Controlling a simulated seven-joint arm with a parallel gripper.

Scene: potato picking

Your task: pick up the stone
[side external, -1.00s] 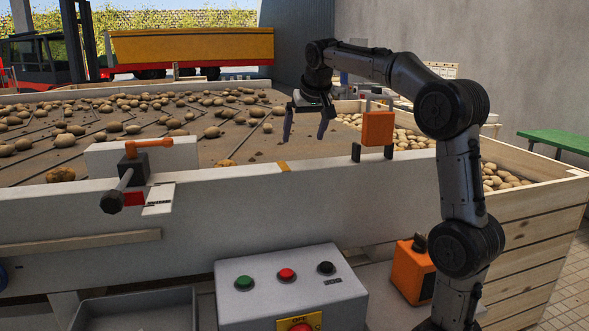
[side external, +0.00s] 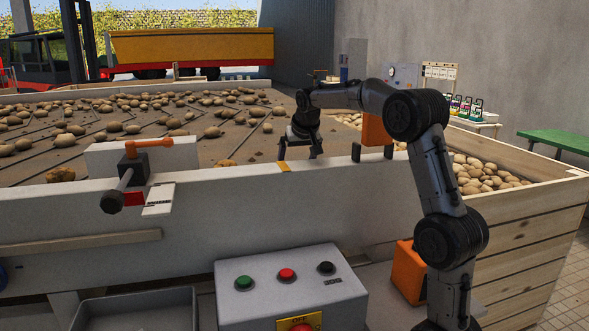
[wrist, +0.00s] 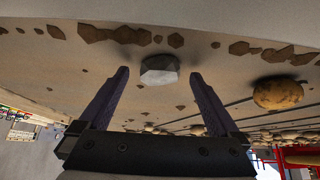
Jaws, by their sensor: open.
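The stone (wrist: 159,70) is a grey, faceted lump on the brown belt. In the wrist view it lies beyond my open fingertips, roughly centred between them. My gripper (wrist: 158,75) is open with nothing between its fingers. In the side view my gripper (side external: 300,154) points down over the belt, just behind the white side wall. I cannot make out the stone in the side view; the gripper or the wall may hide it.
A potato (wrist: 278,93) lies right of the stone in the wrist view. The white side wall (side external: 240,195) runs along the belt's near edge. An orange box (side external: 376,130) stands on it right of my gripper. A wooden crate (side external: 530,175) holds potatoes.

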